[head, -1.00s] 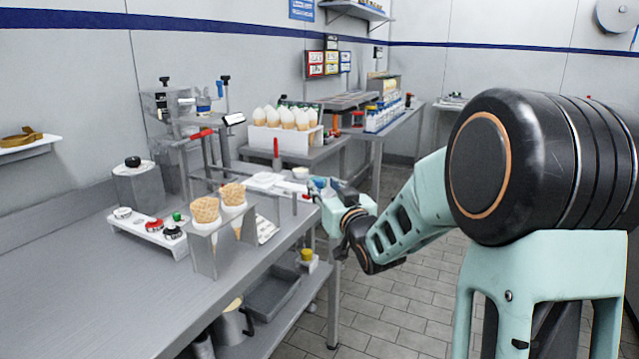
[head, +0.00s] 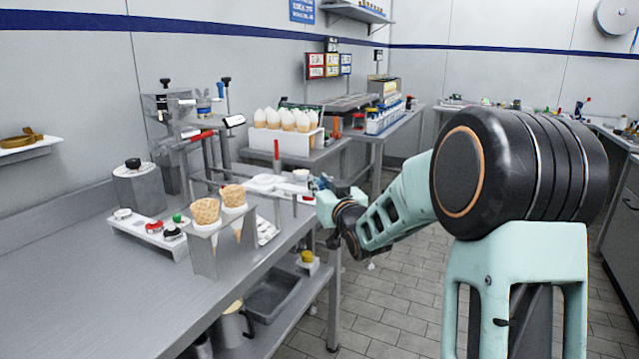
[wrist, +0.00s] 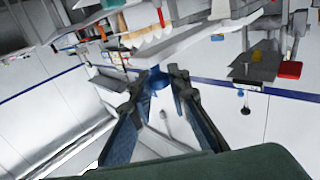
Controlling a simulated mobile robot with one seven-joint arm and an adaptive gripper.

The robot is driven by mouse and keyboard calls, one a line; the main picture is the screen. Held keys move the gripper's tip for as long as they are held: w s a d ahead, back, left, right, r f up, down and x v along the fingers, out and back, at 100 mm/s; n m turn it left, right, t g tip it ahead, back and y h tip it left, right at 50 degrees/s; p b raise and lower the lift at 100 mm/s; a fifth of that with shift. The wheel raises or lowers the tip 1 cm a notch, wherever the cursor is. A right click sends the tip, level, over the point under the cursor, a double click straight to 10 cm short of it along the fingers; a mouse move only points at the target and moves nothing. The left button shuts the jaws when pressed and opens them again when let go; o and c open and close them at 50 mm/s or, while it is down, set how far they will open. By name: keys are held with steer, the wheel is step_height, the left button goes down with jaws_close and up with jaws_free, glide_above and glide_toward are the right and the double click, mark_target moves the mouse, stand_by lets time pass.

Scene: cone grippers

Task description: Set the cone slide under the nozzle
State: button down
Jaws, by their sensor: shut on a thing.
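My gripper (head: 318,186) is at the right edge of the steel bench, beside a low rail and a white tray (head: 264,180). In the wrist view its fingers (wrist: 158,88) are closed around a small blue knob (wrist: 158,76), which joins a pale piece. That piece may be the cone slide, but I cannot tell its full shape. A dispensing machine (head: 178,112) with levers stands at the back of the bench. I cannot clearly make out its nozzle.
A metal stand (head: 203,258) holds two waffle cones (head: 206,210) near the bench's front edge. A white strip (head: 142,228) with coloured knobs lies left of it. A white rack (head: 282,140) of filled cones stands behind. The front left of the bench (head: 90,290) is clear.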

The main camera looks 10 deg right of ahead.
mark_target(279, 185)
stand_by(0.3)
steer(key=shift+w+a+f+b, duration=0.1)
steer(key=shift+w+a+b, duration=0.1)
steer(key=shift+a+b, duration=0.15)
steer(key=w+a+b, duration=0.1)
steer(key=w+a, duration=0.1)
steer(key=a, duration=0.1)
steer(key=w+a+b, duration=0.1)
steer(key=w+a, duration=0.1)
steer(key=a, duration=0.1)
steer(key=w+a+b, duration=0.2)
steer(key=a, duration=0.1)
steer(key=shift+w+a, duration=0.1)
steer(key=shift+w, duration=0.3)
steer(key=c, duration=1.8)
jaws_free()
steer(key=shift+c, duration=0.2)
steer(key=shift+s, duration=0.1)
steer(key=s+d, duration=0.2)
steer(key=s, duration=0.9)
steer(key=shift+s, duration=0.35)
